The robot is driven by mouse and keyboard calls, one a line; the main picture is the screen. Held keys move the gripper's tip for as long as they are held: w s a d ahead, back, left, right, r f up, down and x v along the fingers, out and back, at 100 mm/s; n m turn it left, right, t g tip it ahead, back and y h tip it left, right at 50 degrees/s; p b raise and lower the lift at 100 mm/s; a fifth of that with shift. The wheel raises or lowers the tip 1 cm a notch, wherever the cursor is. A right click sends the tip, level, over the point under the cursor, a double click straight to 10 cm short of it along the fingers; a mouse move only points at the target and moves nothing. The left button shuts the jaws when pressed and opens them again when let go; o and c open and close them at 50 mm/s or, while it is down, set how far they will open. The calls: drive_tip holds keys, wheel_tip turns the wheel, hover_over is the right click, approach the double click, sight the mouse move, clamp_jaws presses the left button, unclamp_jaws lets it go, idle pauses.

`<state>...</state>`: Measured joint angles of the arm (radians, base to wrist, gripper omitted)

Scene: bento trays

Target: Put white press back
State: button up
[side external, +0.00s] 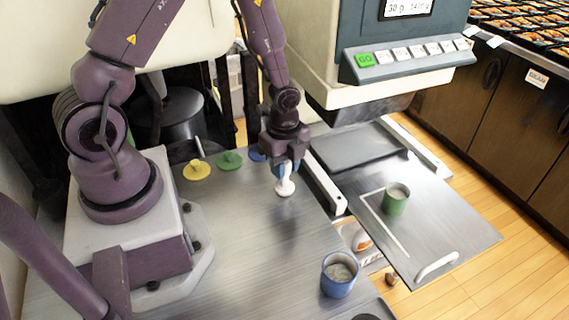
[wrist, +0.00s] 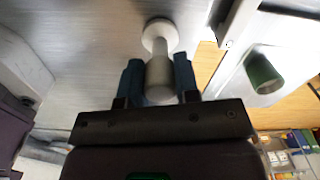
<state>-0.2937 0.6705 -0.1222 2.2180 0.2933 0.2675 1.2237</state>
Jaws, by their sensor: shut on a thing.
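The white press (side external: 285,187) is a small white piece with a round disc at its lower end. My gripper (side external: 287,165) is shut on its upper part, and the press hangs upright over the steel table. Whether its disc touches the table or is just above it, I cannot tell. In the wrist view the white press (wrist: 160,70) sits between the two blue fingertips of my gripper (wrist: 160,82), its disc pointing away from the palm.
Yellow (side external: 197,169), green (side external: 230,160) and blue (side external: 257,154) presses stand in a row left of my gripper. A blue cup (side external: 339,275) stands at the table's front right. A green cup (side external: 396,198) stands on the right-hand plate. The table's middle is clear.

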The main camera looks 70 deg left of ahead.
drive_tip(key=shift+f, duration=0.2)
drive_tip(key=o, duration=0.8)
drive_tip(key=shift+o, duration=0.2)
drive_tip(key=shift+r, duration=0.15)
drive_tip(key=s+d+r+n+t, duration=0.1)
drive_tip(key=r+n, duration=0.1)
drive_tip(key=r, duration=0.6)
drive_tip(key=s+d+r+n+t+y, duration=0.1)
drive_tip(key=r+n, duration=0.2)
drive_tip(key=r, duration=0.4)
drive_tip(key=s+d+r+n+t, duration=0.1)
drive_tip(key=s+r+n, duration=0.1)
drive_tip(key=r, duration=0.6)
drive_tip(key=s+d+r+n+t+h, duration=0.1)
drive_tip(key=s+d+r+n+t, duration=0.1)
drive_tip(key=s+r+n, duration=0.4)
drive_tip(key=shift+s+d+r+n+t, duration=0.35)
drive_tip(key=shift+s+n, duration=0.1)
drive_tip(key=shift+n, duration=0.55)
